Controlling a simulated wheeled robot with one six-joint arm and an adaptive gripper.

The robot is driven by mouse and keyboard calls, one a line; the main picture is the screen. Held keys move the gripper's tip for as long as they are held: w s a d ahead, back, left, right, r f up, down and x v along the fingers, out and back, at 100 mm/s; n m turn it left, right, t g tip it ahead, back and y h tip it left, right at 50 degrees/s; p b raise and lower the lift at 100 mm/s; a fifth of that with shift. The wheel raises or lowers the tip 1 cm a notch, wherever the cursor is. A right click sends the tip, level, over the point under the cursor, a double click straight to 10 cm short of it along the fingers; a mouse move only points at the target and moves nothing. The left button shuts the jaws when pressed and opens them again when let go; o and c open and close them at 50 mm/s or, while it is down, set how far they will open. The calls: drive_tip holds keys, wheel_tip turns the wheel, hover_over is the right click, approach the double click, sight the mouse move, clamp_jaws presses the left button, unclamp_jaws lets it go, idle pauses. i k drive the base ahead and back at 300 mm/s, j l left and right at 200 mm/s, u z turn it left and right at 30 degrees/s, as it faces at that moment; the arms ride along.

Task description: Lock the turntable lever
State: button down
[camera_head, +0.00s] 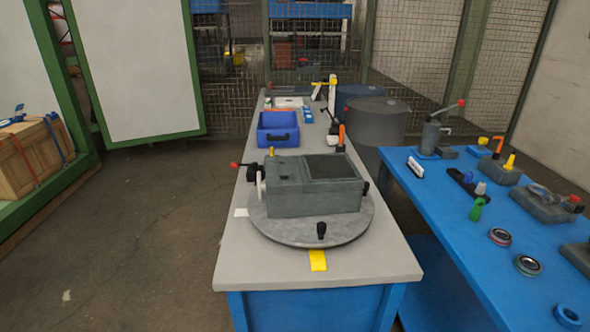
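The round grey turntable (285,234) lies on the near part of the grey-topped bench. A dark grey gearbox-like housing (312,190) sits on it. A small black lever (321,230) stands upright at the turntable's front rim. A yellow plate (318,261) lies on the bench just in front of the rim, slightly left of the lever. I cannot tell from this view whether the lever is engaged. My gripper is not in view.
A red-knobbed handle (236,165) sticks out left of the housing, and an orange handle (341,134) stands behind it. A blue bin (278,129) is farther back. A blue table (460,215) with several tools and parts stands at right. The floor (130,230) at left is clear.

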sight(254, 165)
drive_tip(key=i+j, duration=0.25)
drive_tip(key=j, duration=0.2)
drive_tip(key=i+j+z, duration=0.15)
drive_tip(key=i+j, duration=0.15)
drive_tip(key=j, duration=0.15)
drive_tip(key=i+j, duration=0.25)
drive_tip(key=j, duration=0.25)
drive_tip(key=i+j+z, duration=0.15)
drive_tip(key=j, duration=0.3)
drive_tip(key=i+j, duration=0.3)
drive_tip(key=j, duration=0.2)
drive_tip(key=i+j+z, duration=0.15)
drive_tip(key=j, duration=0.4)
drive_tip(key=i+j, duration=0.25)
drive_tip(key=j, duration=0.25)
drive_tip(key=i+j+z, duration=0.15)
drive_tip(key=j, duration=0.4)
